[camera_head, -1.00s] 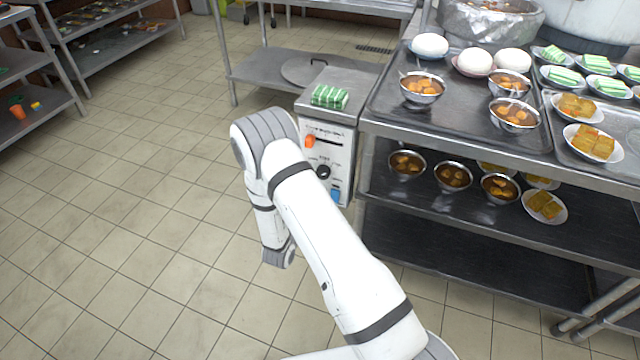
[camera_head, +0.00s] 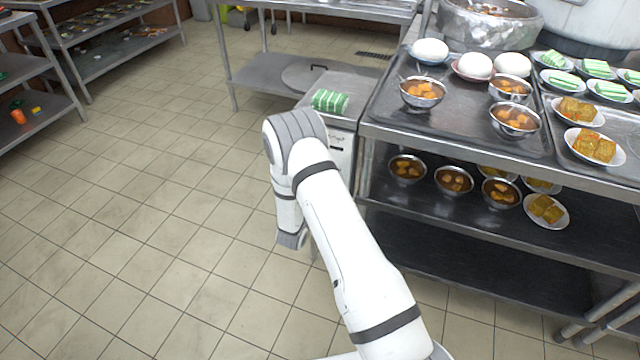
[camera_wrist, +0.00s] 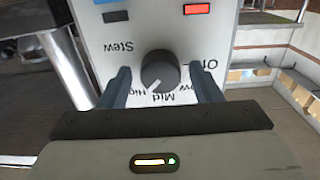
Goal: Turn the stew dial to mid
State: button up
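The stew dial (camera_wrist: 160,72) is a round black knob on a white panel (camera_wrist: 122,38) in the wrist view, where the lettering is upside down. "Stew", "High", "Mid", "Low" and "Off" are printed around it. A pale mark on the knob points down-left, near "High" and "Mid"; I cannot tell exactly which. My gripper (camera_wrist: 163,88) is open, one finger on each side of the dial, with gaps between. In the head view the appliance (camera_head: 342,148) is mostly behind my arm; its dial and my gripper's fingers are hidden.
A green-striped bundle (camera_head: 330,101) lies on top of the appliance. To the right stands a metal counter (camera_head: 450,138) with bowls, buns and plates, and more bowls below. A steel table (camera_head: 265,70) is behind. The tiled floor at left is clear.

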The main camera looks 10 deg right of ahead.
jog(key=c, duration=0.9)
jog(key=shift+o, duration=0.2)
jog(key=shift+n, duration=0.4)
jog(key=shift+n+b, duration=0.45)
jog(key=shift+n, duration=3.55)
jog(key=o, duration=1)
